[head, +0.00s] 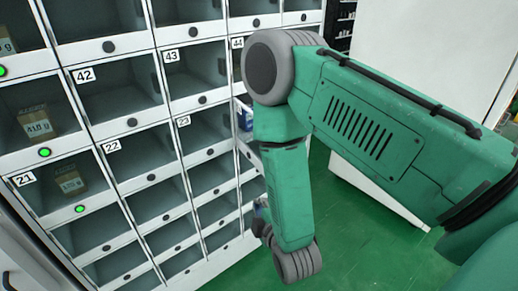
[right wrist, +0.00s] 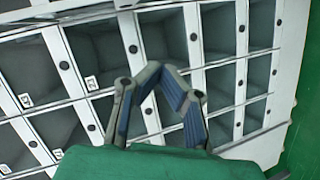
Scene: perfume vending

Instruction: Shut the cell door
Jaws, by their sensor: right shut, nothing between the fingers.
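The cell cabinet (head: 138,125) fills the left of the head view, with rows of glass-fronted cells in white frames. It also fills most of the right wrist view (right wrist: 93,118). My right gripper (right wrist: 164,71) is shut and empty in front of the cells, its two fingers meeting at the tips. In the head view the gripper (head: 261,217) is mostly hidden behind my green right arm. My left gripper is not in view.
Cells 41 and 21 at the left hold brown boxes (head: 37,123) and show green lights. A small blue-and-white item (head: 244,116) shows beside my arm. A white panel (head: 420,45) stands at the upper right. The green floor (head: 355,245) is clear.

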